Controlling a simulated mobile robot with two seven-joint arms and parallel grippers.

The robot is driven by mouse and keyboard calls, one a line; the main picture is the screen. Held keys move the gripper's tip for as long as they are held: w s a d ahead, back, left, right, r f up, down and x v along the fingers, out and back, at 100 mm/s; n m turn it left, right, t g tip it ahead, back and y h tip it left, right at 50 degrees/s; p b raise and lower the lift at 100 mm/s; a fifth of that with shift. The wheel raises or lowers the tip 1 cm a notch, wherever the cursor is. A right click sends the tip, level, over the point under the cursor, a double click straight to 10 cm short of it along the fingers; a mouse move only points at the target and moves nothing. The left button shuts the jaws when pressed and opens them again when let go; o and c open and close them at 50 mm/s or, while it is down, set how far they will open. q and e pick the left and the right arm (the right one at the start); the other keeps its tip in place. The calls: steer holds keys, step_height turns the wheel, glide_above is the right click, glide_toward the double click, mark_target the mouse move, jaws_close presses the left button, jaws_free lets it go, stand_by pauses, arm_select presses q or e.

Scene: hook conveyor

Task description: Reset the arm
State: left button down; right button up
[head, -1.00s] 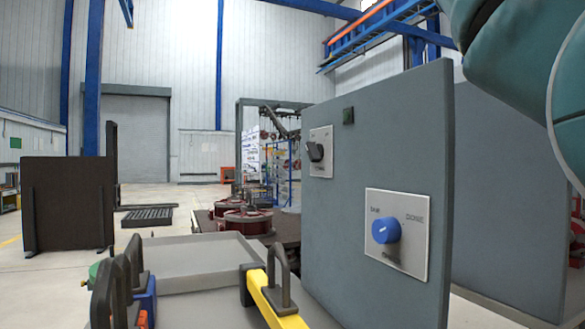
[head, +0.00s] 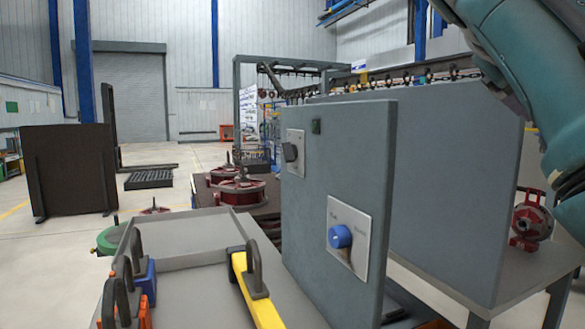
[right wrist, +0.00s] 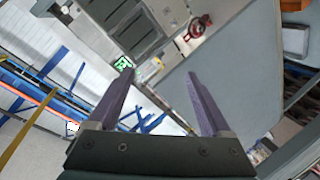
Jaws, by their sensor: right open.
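My right arm comes in at the upper right of the head view, a teal link close to the camera; its gripper is outside that view. In the right wrist view my right gripper (right wrist: 152,100) is open, with two dark purple fingers spread apart and nothing between them. My left gripper is not in view. A grey upright panel (head: 338,190) stands in the middle of the head view. It carries a blue knob (head: 340,236) on a light plate and a black switch (head: 290,152) higher up.
A grey workbench (head: 190,250) holds a yellow-handled tool (head: 258,295) and several dark-handled items (head: 122,290). Red round parts (head: 238,190) lie behind it. A second grey panel (head: 450,180) and a red part (head: 531,222) on a table are at right.

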arm_select(q)
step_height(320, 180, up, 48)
steer(key=p, duration=4.5)
arm_select(e)
steer(key=s+a+r+n+g+y, duration=0.1)
steer(key=s+a+r+y, duration=0.2)
steer(key=s, duration=0.6)
steer(key=s+a+r+n+g+y, duration=0.1)
steer(key=s+a+r+n+y, duration=0.1)
steer(key=s+a+r+y, duration=0.2)
steer(key=s+a+r+n+g+y, duration=0.1)
steer(key=s+a+r+y, duration=0.3)
steer(key=s, duration=1.2)
step_height(320, 180, up, 4)
steer(key=shift+g+y, duration=0.6)
steer(key=shift+y, duration=0.3)
steer(key=shift+s, duration=0.1)
